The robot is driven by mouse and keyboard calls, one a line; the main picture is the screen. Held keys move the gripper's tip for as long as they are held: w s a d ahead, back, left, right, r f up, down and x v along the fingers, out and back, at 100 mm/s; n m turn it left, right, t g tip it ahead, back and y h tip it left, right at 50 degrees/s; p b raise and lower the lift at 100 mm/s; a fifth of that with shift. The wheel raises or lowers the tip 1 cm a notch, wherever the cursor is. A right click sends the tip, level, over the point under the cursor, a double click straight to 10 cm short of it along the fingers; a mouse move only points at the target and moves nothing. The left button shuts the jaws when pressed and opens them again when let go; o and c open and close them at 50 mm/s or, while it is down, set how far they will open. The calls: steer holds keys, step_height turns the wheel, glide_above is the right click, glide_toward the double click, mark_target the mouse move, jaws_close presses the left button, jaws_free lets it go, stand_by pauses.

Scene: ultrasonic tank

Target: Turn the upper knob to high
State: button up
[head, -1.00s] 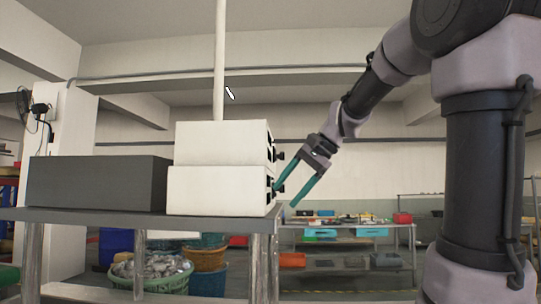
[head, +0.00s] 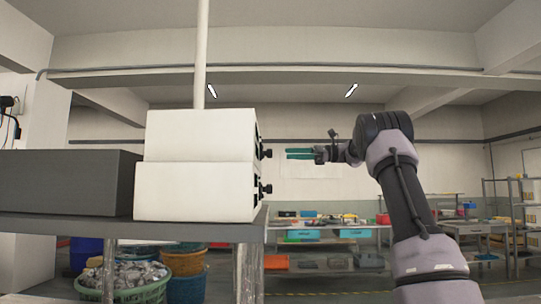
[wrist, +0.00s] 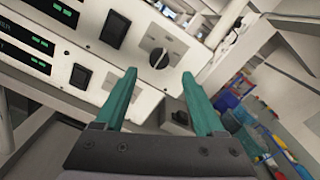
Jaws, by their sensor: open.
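Two white boxes are stacked on a table. The upper box (head: 200,135) has a dark upper knob (head: 266,154) on its right side. The lower box (head: 195,192) has a similar lower knob (head: 267,189). My gripper (head: 288,154) has teal fingers, open and empty, pointing left at about the upper knob's height with a small gap. In the wrist view, my open gripper (wrist: 158,78) faces the panels. A round dark knob with a pale pointer line (wrist: 159,58) shows just beyond and between the fingertips. A darker shape (wrist: 180,118) shows lower between the fingers.
The table (head: 190,229) carries a dark grey box (head: 65,182) left of the white ones. A pale pole (head: 201,60) rises behind them. Baskets (head: 125,282) stand below. Shelving with bins (head: 320,240) is at the back.

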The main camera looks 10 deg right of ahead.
mark_target(270, 154)
steer(key=a, duration=0.2)
steer(key=w+a, duration=0.1)
steer(key=a, duration=0.5)
steer(key=shift+w+a, duration=0.2)
steer(key=shift+a, duration=0.05)
jaws_close()
